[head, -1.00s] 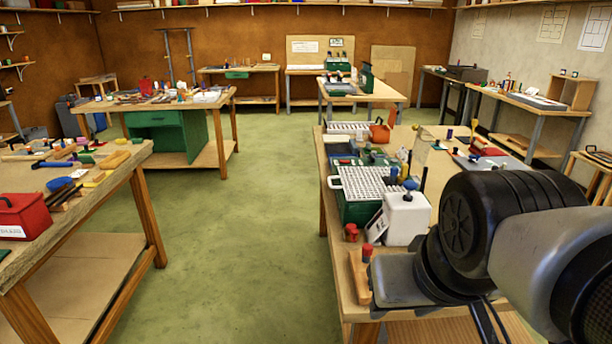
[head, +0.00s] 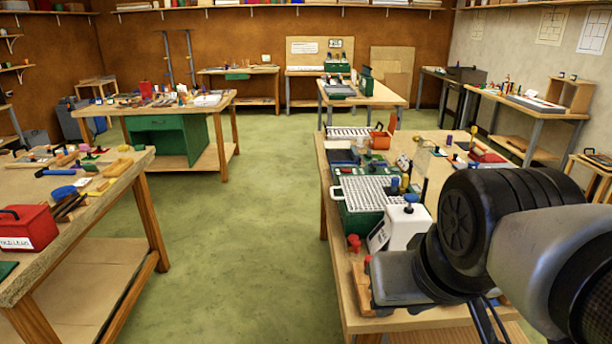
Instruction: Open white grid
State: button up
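A white grid (head: 374,189) with rows of holes lies on top of a green box (head: 366,225) on the near right workbench. My arm reaches in from the right, in front of the bench's near end. Its fingers are not visible, so my gripper's state does not show.
A white container with a blue cap (head: 407,226) stands just right of the green box. A red knob (head: 353,241) and a wooden block (head: 362,274) are near the front edge. The left bench holds a red toolbox (head: 27,228). Green floor (head: 240,235) between the benches is clear.

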aim_at(369, 189)
jog(key=i+j, duration=0.1)
jog(key=j, duration=0.6)
jog(key=i+j, duration=0.15)
jog(key=j, duration=0.15)
jog(key=i+j, duration=0.4)
jog(key=i+j+z, duration=0.1)
jog(key=i+j, duration=0.25)
jog(key=j, duration=0.25)
jog(key=i, duration=1.1)
jog(key=l+z, duration=0.05)
